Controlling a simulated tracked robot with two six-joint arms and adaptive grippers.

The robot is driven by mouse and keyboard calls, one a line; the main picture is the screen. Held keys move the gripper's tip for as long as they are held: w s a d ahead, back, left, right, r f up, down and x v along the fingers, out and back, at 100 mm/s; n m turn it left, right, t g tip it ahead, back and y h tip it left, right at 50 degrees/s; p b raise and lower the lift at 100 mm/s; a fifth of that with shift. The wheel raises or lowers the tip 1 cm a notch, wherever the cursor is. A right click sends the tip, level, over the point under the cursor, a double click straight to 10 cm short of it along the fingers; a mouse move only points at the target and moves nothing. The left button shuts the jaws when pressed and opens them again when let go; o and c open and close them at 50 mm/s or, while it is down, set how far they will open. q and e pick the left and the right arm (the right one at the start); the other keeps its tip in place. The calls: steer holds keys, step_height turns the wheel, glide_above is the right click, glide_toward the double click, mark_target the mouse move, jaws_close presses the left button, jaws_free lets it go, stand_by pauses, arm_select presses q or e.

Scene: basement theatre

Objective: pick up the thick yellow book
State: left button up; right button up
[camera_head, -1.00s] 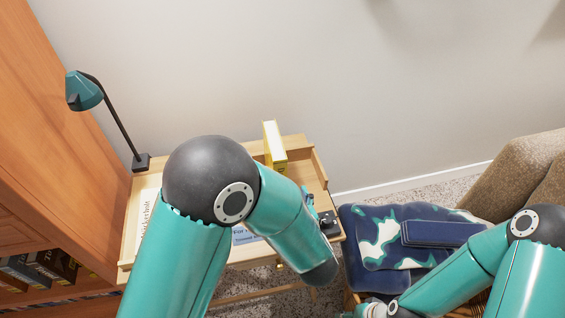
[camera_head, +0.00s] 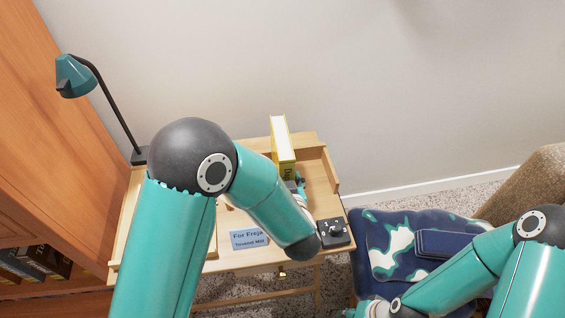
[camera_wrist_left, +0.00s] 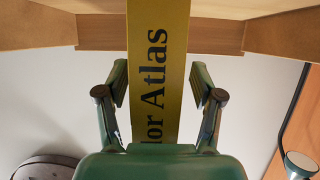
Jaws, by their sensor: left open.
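The thick yellow book (camera_head: 281,140) stands upright at the back of the wooden desk (camera_head: 325,205), close to the wall. In the left wrist view its yellow spine (camera_wrist_left: 160,70) with dark "Atlas" lettering runs between my left fingers. My left gripper (camera_wrist_left: 160,85) is open, one finger on each side of the spine, with visible gaps on both sides. In the head view my left forearm hides most of this gripper; a small part shows just below the book. My right gripper (camera_head: 366,310) is partly in view at the bottom edge, away from the book; its fingers are not clear.
A blue sign (camera_head: 248,240) and a black box with knobs (camera_head: 334,232) are on the desk's front part. A teal lamp (camera_head: 76,76) stands at its left, beside a wooden bookcase (camera_head: 60,180). A patterned blue cushion (camera_head: 385,265) lies right of the desk.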

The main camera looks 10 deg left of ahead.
arm_select(q)
steer(key=shift+d+r, duration=0.1)
steer(key=shift+c, duration=0.8)
jaws_close()
steer(key=shift+w+r, duration=0.1)
steer(key=shift+r, duration=0.15)
